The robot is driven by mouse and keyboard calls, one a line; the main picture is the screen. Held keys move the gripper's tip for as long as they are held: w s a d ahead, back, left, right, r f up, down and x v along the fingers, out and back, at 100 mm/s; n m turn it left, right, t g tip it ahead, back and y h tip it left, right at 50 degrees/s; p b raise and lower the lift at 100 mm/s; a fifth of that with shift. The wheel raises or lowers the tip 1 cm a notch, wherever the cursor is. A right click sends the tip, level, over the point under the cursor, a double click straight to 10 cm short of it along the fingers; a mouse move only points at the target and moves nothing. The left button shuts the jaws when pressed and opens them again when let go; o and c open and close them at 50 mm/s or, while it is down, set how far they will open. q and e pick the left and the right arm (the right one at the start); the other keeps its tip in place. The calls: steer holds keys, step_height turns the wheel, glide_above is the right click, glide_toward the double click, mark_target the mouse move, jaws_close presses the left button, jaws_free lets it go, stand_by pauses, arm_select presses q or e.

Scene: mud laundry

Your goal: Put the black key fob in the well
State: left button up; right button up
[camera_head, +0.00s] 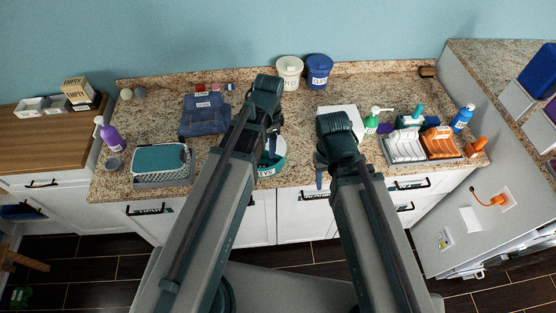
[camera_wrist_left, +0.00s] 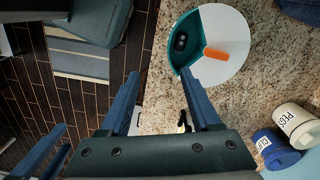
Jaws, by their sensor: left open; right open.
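A round teal dish with a white top (camera_wrist_left: 232,32) is on the granite counter; in the head view the teal dish (camera_head: 268,169) is partly hidden by my left arm. A small black thing with round spots, which looks like the key fob (camera_wrist_left: 180,42), is in the dish's open teal section; its depth there is unclear. An orange piece (camera_wrist_left: 215,53) lies on the white part. My left gripper (camera_wrist_left: 160,75) is open and empty, its fingertips near the dish; it also shows in the head view (camera_head: 272,140). My right gripper (camera_head: 320,180) is open near the counter's front edge.
White and blue bins (camera_head: 289,72) stand at the back. A folded blue garment (camera_head: 205,115) and a basket with a teal cloth (camera_head: 160,160) are left. A white box (camera_head: 342,118), bottles and an orange-and-white rack (camera_head: 440,143) are right. Granite between the basket and dish is clear.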

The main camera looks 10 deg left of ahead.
arm_select(q)
steer(key=s+d+n, duration=0.7)
steer(key=s, duration=0.3)
steer(key=shift+n+y, duration=0.4)
